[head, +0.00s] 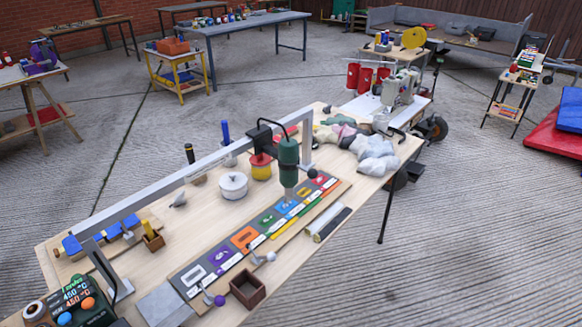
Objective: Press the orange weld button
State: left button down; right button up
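The orange button (88,303) is a small round knob on a dark control box (72,305) at the bottom left corner of the head view. It sits beside lit displays that read 450 °C. A blue button (64,318) is below and to the left of it on the same box. The box stands on the near left end of a long wooden table and is partly cut off by the picture's lower edge. Neither of my grippers shows in the head view, so I cannot see where they are relative to the button.
A long grey metal bar (150,187) runs above the wooden table (140,270). A brown open box (247,288) sits nearby.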

aim_at(89, 303)
jog(key=u, duration=1.55)
